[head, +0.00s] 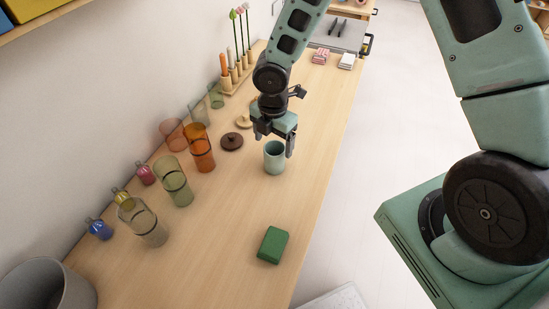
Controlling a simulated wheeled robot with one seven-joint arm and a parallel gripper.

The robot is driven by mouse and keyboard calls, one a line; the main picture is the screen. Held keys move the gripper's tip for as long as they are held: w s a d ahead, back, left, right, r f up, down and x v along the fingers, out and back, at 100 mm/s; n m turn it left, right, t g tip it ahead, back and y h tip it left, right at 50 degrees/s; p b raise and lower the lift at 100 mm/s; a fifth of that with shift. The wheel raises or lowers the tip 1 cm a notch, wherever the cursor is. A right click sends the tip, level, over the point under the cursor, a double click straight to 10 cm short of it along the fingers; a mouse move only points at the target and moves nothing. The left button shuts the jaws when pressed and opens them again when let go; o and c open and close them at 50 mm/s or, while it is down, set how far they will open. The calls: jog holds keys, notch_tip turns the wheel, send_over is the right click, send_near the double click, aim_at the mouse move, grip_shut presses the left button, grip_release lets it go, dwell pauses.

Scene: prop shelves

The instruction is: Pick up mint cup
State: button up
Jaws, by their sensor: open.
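The mint cup (274,161) stands upright on the wooden shelf top, near its middle. It is a small pale green cup with its open rim facing up. My gripper (274,143) points down just above and behind the cup's rim. Its jaws are open, with one finger at the right side of the rim and the other at the upper left. I cannot tell whether a finger touches the cup or reaches into it.
Several tinted clear tumblers, including an orange one (202,155), stand to the left. A dark brown lid (232,141) lies close left of the cup. A green block (272,245) lies in front. A grey bin (46,291) is front left. The right strip is clear.

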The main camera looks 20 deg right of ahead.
aim_at(274, 154)
jog(key=f, duration=0.2)
jog(key=f+p, duration=0.1)
jog(key=f, duration=0.2)
jog(key=shift+s+d+f, duration=0.1)
jog(key=shift+s+f, duration=0.1)
jog(key=shift+f, duration=0.1)
jog(key=shift+c, duration=0.3)
jog(key=c, duration=1.1)
